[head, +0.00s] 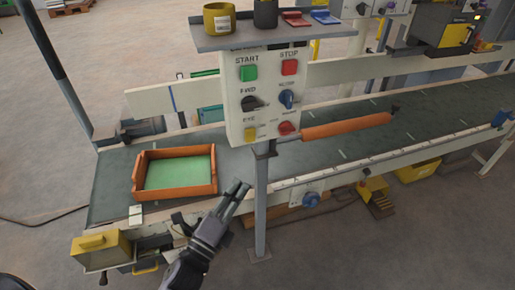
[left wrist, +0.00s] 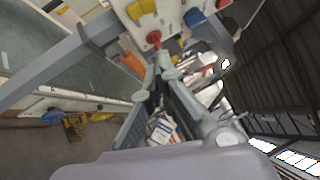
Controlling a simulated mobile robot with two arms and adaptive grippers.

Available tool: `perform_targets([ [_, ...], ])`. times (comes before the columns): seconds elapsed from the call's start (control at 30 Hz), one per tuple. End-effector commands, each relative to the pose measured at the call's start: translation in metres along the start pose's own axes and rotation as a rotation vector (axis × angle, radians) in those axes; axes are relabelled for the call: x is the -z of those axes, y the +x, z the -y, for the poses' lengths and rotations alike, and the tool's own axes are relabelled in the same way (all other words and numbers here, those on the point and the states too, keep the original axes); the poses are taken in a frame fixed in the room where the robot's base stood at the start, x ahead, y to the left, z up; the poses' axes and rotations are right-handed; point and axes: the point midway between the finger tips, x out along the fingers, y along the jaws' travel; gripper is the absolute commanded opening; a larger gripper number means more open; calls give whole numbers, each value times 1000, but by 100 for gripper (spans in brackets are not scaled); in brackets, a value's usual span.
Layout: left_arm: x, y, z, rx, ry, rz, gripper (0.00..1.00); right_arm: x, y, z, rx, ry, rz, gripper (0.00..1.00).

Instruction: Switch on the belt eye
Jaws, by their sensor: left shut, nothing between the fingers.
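The control panel (head: 262,95) stands on a grey post over the belt. A small yellow switch (head: 250,134) sits at its lower left under a blurred label that looks like EYE; its setting is too small to tell. A red knob (head: 287,128) is beside it on the right. My left gripper (head: 241,187) is shut and empty, below the panel and left of the post, apart from the switch. In the left wrist view its fingertips (left wrist: 166,62) point toward the panel's lower edge, with the yellow switch (left wrist: 141,9) and red knob (left wrist: 153,38) beyond. My right gripper is not in view.
An orange tray (head: 175,194) with a green bottom sits on the belt (head: 345,152) at the left. The panel's post (head: 261,210) stands just right of my left gripper. Above are green START (head: 248,73) and red STOP (head: 289,67) buttons, a black selector and a blue knob.

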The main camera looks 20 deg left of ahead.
Motion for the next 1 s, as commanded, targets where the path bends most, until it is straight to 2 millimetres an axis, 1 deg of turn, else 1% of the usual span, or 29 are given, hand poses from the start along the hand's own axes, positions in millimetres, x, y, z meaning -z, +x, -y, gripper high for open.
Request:
perform_targets([
  [0.23,0,1,0,-2,-3,0,0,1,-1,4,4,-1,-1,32],
  [0.37,-1,12,1,-1,-3,1,0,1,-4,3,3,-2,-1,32],
  [0.47,-1,28,2,1,-3,0,0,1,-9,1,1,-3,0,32],
  [0.7,-1,80,2,0,-3,1,0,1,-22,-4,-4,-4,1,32],
  [0.83,0,106,2,0,-4,0,0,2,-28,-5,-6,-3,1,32],
  [0.9,-11,113,2,-2,-1,0,0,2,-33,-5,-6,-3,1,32],
  [1.0,-20,121,1,-3,-3,0,0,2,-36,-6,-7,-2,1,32],
])
